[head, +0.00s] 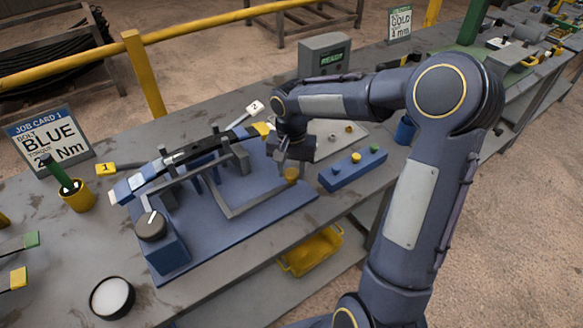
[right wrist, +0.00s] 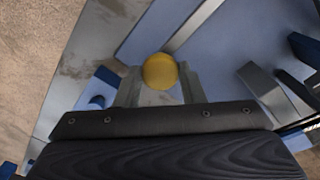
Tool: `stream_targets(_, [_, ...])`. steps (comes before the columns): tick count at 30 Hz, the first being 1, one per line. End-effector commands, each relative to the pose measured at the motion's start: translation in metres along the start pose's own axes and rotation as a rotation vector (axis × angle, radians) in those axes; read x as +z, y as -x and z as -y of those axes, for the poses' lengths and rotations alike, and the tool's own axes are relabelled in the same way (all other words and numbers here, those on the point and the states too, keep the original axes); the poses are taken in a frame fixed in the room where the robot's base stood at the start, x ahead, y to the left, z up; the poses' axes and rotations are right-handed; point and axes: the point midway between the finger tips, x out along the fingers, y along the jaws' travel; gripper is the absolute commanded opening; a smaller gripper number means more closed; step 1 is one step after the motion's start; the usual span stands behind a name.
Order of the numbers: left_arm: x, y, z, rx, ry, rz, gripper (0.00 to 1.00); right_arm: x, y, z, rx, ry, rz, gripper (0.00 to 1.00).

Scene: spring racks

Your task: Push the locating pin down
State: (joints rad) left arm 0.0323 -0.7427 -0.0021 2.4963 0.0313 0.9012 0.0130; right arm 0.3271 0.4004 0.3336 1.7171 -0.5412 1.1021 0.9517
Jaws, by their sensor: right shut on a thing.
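The locating pin shows as a round yellow knob (head: 291,174) at the right end of the blue fixture plate (head: 258,206). It also shows in the right wrist view (right wrist: 160,71), between the fingertips. My right gripper (head: 290,166) reaches down over the knob from above and is shut on it. In the right wrist view my gripper (right wrist: 160,84) has one finger on each side of the knob. The pin's shaft below the knob is hidden. My left gripper is in neither view.
A spring pack (head: 190,150) lies across grey supports on the plate, left of my gripper. A blue box with a dial (head: 152,226) stands at front left. A blue strip with small knobs (head: 353,172) lies close on the right. A grey tray (head: 335,142) sits behind.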

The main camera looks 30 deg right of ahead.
Motion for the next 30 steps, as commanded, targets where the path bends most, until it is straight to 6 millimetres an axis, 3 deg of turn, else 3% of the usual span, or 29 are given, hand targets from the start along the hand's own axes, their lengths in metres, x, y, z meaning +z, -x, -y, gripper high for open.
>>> stream_targets(4, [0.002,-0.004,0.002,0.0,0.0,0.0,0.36,0.0,-0.005,0.0,0.0,0.0,0.0,0.0])
stream_targets(12, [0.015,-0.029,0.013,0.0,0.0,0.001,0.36,0.0,-0.042,0.0,0.001,0.001,0.001,0.0])
stream_targets(20, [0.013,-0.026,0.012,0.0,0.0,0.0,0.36,0.0,-0.041,-0.001,0.002,0.0,0.004,0.0])
stream_targets(21, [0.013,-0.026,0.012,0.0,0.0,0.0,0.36,0.0,-0.042,-0.001,0.003,0.0,0.004,0.37])
stream_targets(26, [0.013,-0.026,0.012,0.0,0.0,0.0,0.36,0.0,-0.041,-0.001,0.002,0.0,0.003,0.57])
stream_targets(30, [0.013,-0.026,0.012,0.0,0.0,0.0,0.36,0.0,-0.04,0.0,0.001,0.0,0.001,0.57])
